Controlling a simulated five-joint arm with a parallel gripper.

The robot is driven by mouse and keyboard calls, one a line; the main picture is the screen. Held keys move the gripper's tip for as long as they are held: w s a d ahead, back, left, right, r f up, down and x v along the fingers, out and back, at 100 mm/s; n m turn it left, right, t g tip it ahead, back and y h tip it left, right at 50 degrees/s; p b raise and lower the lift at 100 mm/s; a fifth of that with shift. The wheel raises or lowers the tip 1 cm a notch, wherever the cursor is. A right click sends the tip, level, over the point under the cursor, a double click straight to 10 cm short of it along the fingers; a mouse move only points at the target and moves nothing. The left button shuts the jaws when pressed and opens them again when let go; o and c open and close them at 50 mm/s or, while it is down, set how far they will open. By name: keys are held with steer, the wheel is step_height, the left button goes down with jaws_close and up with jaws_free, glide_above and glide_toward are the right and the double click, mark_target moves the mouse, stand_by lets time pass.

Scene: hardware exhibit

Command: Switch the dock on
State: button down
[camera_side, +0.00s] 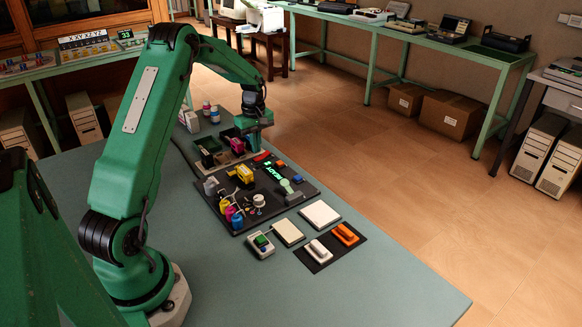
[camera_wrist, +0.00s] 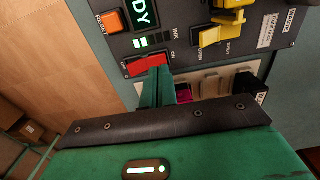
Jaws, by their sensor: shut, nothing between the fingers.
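The dock (camera_side: 262,215) is a dark panel on the grey-green table in the side view. Its red rocker switch (camera_wrist: 148,64) lies between small OFF and ON labels in the wrist view; it also shows as a red bar in the side view (camera_side: 262,157). The green display (camera_wrist: 144,14) is lit, with letters ending in "DY", and green bars (camera_wrist: 153,41) glow beside the ink label. My gripper (camera_wrist: 158,78) is shut and empty, its green fingertips over the lower edge of the switch. I cannot tell whether they touch it.
An orange button (camera_wrist: 113,21) sits beside the display, and a yellow lever (camera_wrist: 215,36) is to the right. Magenta and other cartridges (camera_side: 233,212) stand at the panel's near left. White and orange blocks (camera_side: 345,234) lie in front. The table's near right is clear.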

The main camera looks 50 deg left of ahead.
mark_target(257, 159)
steer(key=shift+r, duration=2.45)
steer(key=s+d+r+m+t, duration=0.1)
steer(key=s+d+r+m, duration=0.25)
steer(key=d+r, duration=0.45)
steer(key=s+d+r+m+t, duration=0.25)
steer(key=d+r+m, duration=0.35)
steer(key=d, duration=0.4)
steer(key=s+d+m+t, duration=0.1)
steer(key=s+d+m, duration=0.3)
steer(key=s+d, duration=0.2)
steer(key=s+d+r+m+t, duration=0.1)
steer(key=s+d+m, duration=0.3)
steer(key=s, duration=0.6)
steer(key=shift+d, duration=0.9)
